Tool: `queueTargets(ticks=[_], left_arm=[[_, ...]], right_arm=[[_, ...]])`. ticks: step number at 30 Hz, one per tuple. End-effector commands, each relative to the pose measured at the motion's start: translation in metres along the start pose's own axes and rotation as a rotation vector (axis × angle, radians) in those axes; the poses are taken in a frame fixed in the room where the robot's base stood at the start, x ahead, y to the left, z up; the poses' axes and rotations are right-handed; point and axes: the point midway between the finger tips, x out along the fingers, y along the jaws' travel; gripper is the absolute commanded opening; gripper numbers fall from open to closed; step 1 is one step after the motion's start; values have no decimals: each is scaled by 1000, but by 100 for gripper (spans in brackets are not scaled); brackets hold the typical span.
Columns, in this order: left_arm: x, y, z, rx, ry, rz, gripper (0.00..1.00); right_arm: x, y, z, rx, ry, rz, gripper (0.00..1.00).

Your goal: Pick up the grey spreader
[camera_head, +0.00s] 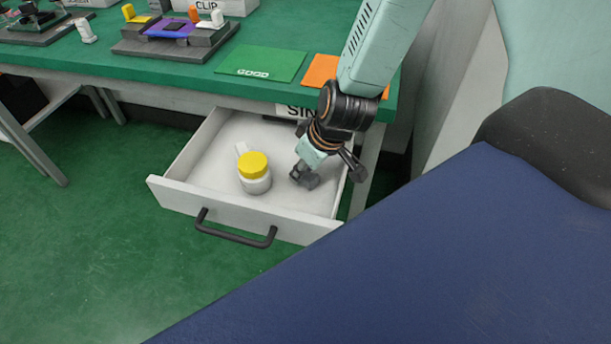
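A white jar with a yellow lid (254,168) stands upright in the open white drawer (215,158). A small pale piece (241,149) shows just behind the jar; I cannot tell whether it is the grey spreader or part of something else. No other clear grey spreader shows. My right gripper (330,176) reaches down over the right side of the drawer, to the right of the jar and apart from it. Its dark fingers are spread wide, with no held object visible between them. The drawer floor behind the gripper is partly hidden. My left gripper is not in view.
The drawer has a black handle (235,230) on its front and hangs under a green-topped table (205,85). A green GOOD mat (262,63), an orange mat (320,70) and a grey fixture (175,38) lie on top. The drawer's raised walls surround the gripper's fingers.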

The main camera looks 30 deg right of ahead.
Motion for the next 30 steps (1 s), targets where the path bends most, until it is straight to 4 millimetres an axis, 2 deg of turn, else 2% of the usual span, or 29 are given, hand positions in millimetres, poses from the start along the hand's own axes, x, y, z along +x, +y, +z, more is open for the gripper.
queueTargets(ticks=[1, 8, 17, 23, 30], left_arm=[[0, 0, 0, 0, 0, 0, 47], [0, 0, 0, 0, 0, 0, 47], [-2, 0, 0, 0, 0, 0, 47], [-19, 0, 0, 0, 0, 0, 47], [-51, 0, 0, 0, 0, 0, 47]], right_arm=[[0, 0, 0, 0, 0, 0, 20], [0, 0, 0, 0, 0, 0, 0], [-2, 0, -1, 1, 0, 0, 0], [-20, 0, -9, 1, 1, 0, 0], [-55, 0, -23, 0, 1, 0, 0]])
